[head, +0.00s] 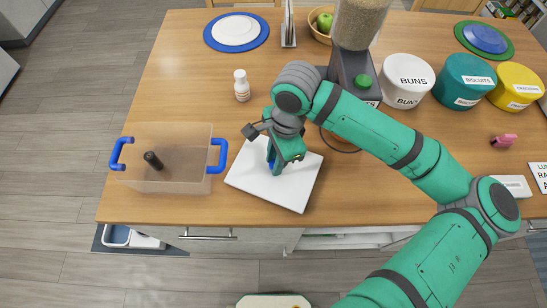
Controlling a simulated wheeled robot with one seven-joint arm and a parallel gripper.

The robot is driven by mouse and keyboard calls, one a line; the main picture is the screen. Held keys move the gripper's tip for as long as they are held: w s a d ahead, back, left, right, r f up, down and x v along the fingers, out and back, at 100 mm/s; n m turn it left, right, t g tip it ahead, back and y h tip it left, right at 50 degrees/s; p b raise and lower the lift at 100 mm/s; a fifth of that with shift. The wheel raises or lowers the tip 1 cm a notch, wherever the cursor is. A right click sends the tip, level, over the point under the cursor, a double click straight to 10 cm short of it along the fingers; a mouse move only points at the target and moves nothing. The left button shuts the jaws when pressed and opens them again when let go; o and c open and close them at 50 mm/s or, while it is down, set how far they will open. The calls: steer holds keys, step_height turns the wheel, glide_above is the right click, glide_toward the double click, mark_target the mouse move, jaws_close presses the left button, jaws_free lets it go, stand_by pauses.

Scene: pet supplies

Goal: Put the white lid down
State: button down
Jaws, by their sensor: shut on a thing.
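The white lid (300,191) is a flat white square near the front edge of the wooden table, turned slightly. My gripper (275,164) points down over its middle and is shut on it. A bit of blue shows between the fingers, probably the lid's grip, mostly hidden by my gripper. I cannot tell whether the lid touches the table or hangs just above it. A clear box (185,185) with blue handles stands just left of the lid, its top open and a dark cylinder (153,160) inside.
A white bottle (242,88) stands behind the lid. A blue mat (214,43) with a white plate (236,30) lies at the back left. A grain dispenser (362,20) and labelled canisters (408,80) stand at the right. The table (185,90) is clear behind the box.

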steer(key=shift+s+a+f, duration=0.1)
steer(key=shift+s+f, duration=0.25)
steer(key=shift+s, duration=0.05)
steer(key=shift+f, duration=0.1)
steer(key=c, duration=1.5)
jaws_free()
steer(key=shift+w, duration=0.1)
steer(key=r, duration=0.4)
steer(key=d+r, duration=0.1)
steer(key=r, duration=0.7)
steer(key=shift+w+d+r, duration=0.1)
steer(key=shift+w+d, duration=0.25)
